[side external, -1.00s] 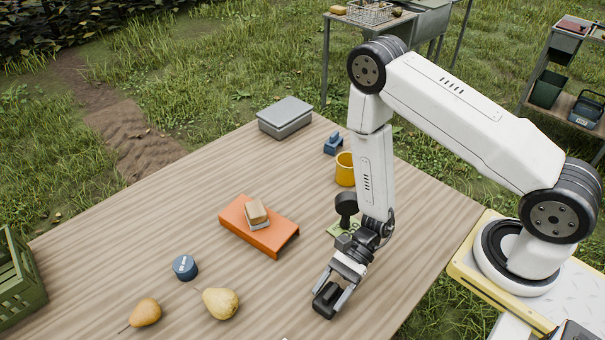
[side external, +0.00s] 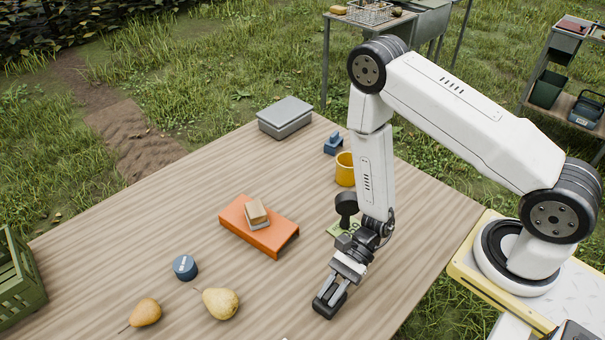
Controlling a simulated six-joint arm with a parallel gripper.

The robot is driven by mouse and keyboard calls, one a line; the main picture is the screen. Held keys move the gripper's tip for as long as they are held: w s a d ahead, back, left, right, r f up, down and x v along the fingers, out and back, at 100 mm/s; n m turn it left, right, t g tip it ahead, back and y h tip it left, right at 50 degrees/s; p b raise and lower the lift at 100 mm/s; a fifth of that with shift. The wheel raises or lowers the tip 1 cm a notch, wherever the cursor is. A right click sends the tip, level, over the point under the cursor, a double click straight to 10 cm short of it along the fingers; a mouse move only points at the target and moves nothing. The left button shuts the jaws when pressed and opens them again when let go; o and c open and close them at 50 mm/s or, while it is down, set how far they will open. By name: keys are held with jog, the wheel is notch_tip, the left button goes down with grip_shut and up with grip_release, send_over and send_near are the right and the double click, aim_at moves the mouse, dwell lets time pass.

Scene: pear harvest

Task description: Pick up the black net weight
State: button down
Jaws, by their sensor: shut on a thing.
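The black net weight (side external: 322,311) lies on the wooden table (side external: 130,222) near its front right edge. It is a small dark block, partly covered by the fingers. My gripper (side external: 331,300) points down at it, with its fingers shut on the weight from both sides. The weight appears to be at table height; I cannot tell whether it touches the wood.
Behind my gripper are a black-handled stamp (side external: 346,207) and a yellow cup (side external: 345,170). An orange block (side external: 277,240) with a brush (side external: 256,212) on top lies to the left. Two pears (side external: 221,303), a blue round tin (side external: 184,267) and a green crate (side external: 20,275) are further left.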

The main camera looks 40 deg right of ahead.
aim_at(332, 292)
jog(key=shift+r, duration=0.1)
jog(key=shift+r, duration=4.9)
jog(key=shift+s, duration=0.1)
